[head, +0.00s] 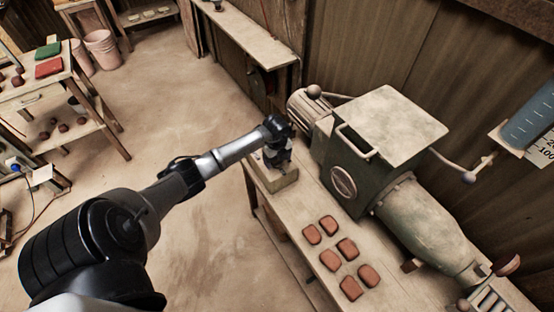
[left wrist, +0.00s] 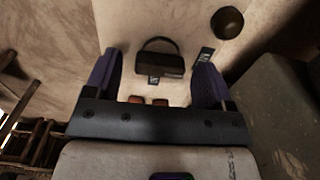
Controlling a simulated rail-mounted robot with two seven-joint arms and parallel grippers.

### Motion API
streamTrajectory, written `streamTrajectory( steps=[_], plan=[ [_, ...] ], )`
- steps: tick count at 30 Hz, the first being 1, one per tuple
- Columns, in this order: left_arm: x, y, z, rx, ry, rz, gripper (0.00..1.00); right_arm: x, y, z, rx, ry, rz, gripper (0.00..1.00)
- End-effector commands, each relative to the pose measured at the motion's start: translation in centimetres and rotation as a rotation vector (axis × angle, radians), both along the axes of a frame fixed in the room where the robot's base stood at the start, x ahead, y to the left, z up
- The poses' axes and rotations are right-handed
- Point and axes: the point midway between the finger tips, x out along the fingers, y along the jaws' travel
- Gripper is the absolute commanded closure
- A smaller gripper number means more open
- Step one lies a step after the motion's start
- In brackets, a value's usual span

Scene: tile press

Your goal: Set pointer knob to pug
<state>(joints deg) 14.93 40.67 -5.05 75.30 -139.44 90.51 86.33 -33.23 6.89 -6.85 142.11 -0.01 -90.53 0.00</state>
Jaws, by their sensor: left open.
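In the head view the gripper hides the knob. My right gripper is not seen.
The green machine (head: 345,180) with a pale flat top stands just right of the gripper. Several reddish tiles (head: 347,248) lie on the bench in front of it. A dark round knob (left wrist: 228,22) shows in the left wrist view.

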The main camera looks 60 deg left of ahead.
Motion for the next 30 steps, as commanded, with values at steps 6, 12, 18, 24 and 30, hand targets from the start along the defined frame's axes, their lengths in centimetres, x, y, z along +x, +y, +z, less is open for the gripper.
streamTrajectory(
  steps=[6,12,18,24,30],
  plan=[
    [0.00,0.02,-0.32,0.001,-0.001,0.000,0.23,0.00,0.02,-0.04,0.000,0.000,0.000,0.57],
    [0.00,0.02,-0.30,0.001,0.000,0.000,0.27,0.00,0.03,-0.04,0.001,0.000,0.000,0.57],
    [-0.01,0.03,-0.29,0.001,0.000,0.000,0.46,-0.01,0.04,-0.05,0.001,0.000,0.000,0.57],
    [-0.01,0.03,-0.28,0.001,0.000,0.000,0.66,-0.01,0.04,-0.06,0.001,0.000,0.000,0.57],
    [-0.01,0.04,-0.26,0.001,0.000,-0.004,0.73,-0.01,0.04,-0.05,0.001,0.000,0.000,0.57]
  ],
)
